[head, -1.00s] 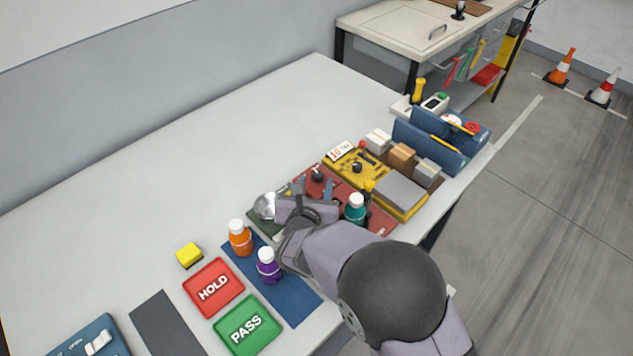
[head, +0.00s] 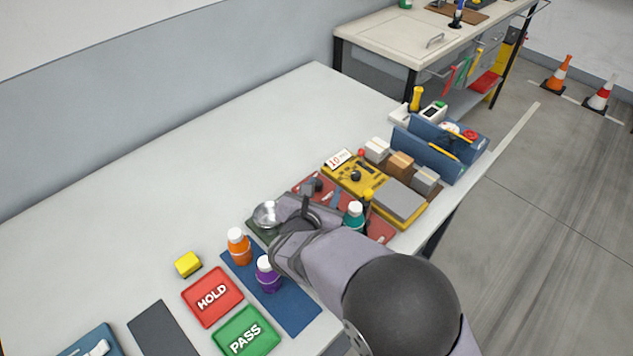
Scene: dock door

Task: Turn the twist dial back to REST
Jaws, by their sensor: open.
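A yellow control box (head: 343,172) stands on the table with a black knob (head: 356,175) on top, which may be the twist dial. I cannot read any REST mark or the knob's setting. A white card marked 10 (head: 339,159) stands at its back left. My gripper (head: 308,208) is open, low over the near left end of the red mat, left of and nearer than the yellow box. It appears apart from the knob. My gripper hides part of the mat, and its fingertips are hard to make out.
A metal bowl (head: 267,214) is close to my gripper's left. A teal bottle (head: 354,216) stands right of it; orange (head: 238,246) and purple (head: 267,274) bottles stand nearer. Small boxes (head: 400,164) and a blue bin (head: 428,155) lie beyond.

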